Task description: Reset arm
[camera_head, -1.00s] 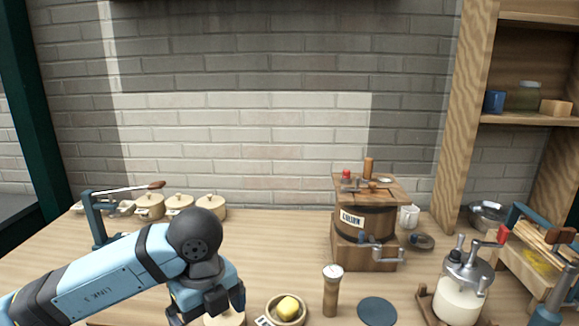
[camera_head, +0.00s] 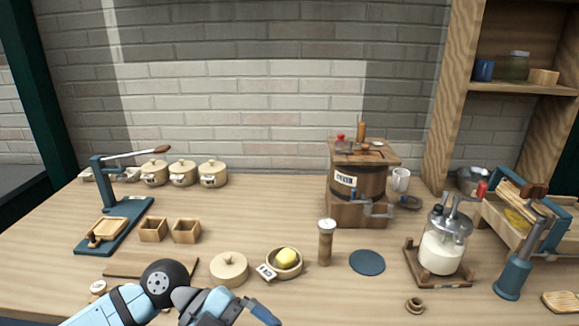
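My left arm comes in at the bottom left of the head view. Its gripper (camera_head: 240,308) is low in front of the table's near part, partly cut off by the bottom edge. I cannot tell whether its fingers are open or shut, and no held object shows. My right gripper is not in view.
The wooden table (camera_head: 270,205) carries a wooden churn (camera_head: 358,190), a glass churn (camera_head: 441,245), a bowl with butter (camera_head: 285,262), a round lid (camera_head: 229,268), a blue press (camera_head: 115,220) and several lidded pots (camera_head: 182,173). The middle behind the bowl is clear.

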